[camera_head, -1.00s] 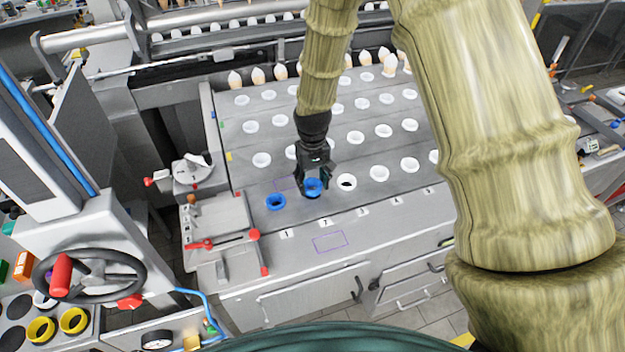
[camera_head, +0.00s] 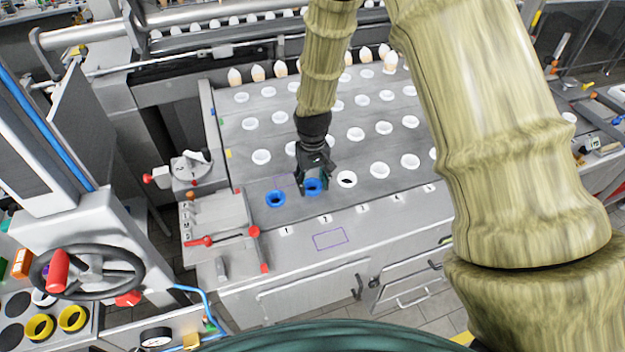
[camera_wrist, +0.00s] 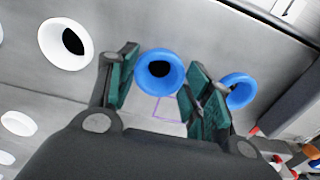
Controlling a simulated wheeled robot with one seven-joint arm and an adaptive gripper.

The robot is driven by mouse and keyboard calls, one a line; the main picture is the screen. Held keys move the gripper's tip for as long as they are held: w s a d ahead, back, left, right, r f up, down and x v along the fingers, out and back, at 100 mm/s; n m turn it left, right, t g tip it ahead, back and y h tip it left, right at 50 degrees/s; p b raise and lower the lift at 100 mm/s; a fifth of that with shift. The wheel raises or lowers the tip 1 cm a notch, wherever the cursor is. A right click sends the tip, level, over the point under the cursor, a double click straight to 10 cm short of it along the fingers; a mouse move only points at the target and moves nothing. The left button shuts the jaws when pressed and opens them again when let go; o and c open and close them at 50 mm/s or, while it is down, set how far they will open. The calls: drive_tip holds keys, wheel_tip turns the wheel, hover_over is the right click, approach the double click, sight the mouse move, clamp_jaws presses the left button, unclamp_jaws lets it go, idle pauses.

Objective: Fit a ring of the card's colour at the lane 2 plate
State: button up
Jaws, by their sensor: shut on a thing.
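My gripper (camera_head: 314,184) points down over the grey deck (camera_head: 240,180) and is shut on a blue ring (camera_head: 313,186). In the wrist view this blue ring (camera_wrist: 160,72) sits between the green finger pads (camera_wrist: 160,85). The held ring is at the second spot of the front row, in line with the label 2 (camera_head: 325,219). It is low, at or just above the deck; I cannot tell if it is seated. The lane 2 plate under it is hidden. Another blue ring (camera_head: 275,198) sits to its left at lane 1. I cannot make out a card.
A white ring (camera_head: 347,179) is close on the right at lane 3, with several white rings in rows behind. Cream cones (camera_head: 258,73) line the far edge. A panel with red handles (camera_head: 228,238) is at left. A purple outline (camera_head: 331,238) lies empty in front.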

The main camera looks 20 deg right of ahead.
drive_tip(key=shift+f, duration=0.5)
drive_tip(key=o, duration=0.9)
drive_tip(key=shift+c, duration=0.2)
wheel_tip(320, 180, up, 12)
idle(0.5)
